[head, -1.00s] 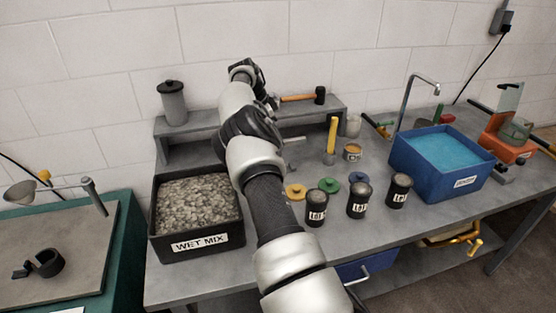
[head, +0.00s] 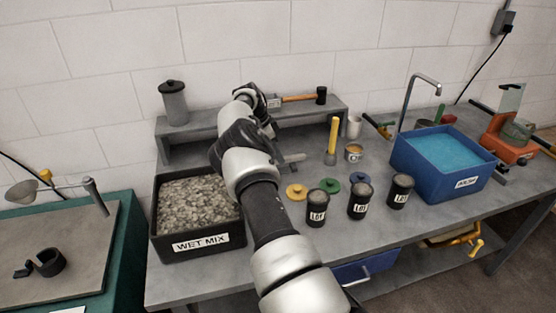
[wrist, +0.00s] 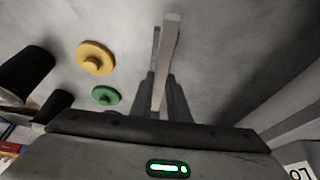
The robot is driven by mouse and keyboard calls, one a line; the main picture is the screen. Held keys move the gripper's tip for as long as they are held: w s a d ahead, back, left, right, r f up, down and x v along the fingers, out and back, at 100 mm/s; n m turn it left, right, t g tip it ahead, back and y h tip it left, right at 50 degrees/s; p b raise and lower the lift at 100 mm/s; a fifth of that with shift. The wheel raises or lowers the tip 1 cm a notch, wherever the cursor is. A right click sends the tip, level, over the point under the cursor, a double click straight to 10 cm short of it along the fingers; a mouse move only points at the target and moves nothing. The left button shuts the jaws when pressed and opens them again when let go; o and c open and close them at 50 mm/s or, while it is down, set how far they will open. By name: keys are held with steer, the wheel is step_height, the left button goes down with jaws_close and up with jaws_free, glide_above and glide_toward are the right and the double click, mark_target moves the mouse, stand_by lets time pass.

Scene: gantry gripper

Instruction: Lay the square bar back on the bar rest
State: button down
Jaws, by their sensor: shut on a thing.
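The square bar (wrist: 168,62) is a long, pale grey piece in the wrist view. It runs from between the dark fingers of my gripper (wrist: 163,90) away over the grey bench. My gripper is shut on it. A thin grey strip (wrist: 155,42) shows beside the bar; I cannot tell what it is. In the head view my gripper (head: 268,128) is in front of the raised shelf, partly hidden by my own arm. A grey piece (head: 293,158), probably the bar, shows just below and right of it. I cannot pick out the bar rest for certain.
A black WET MIX tub (head: 200,243) stands left of my arm. A yellow disc (head: 296,192), a green disc (head: 330,185) and black LOT jars (head: 317,210) are to the right. The raised shelf (head: 215,122) behind carries a hammer (head: 300,98). A yellow-handled tool (head: 332,138) stands nearby.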

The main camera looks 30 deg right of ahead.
step_height(320, 180, down, 2)
steer(key=shift+f, duration=0.15)
steer(key=c, duration=1.7)
jaws_free()
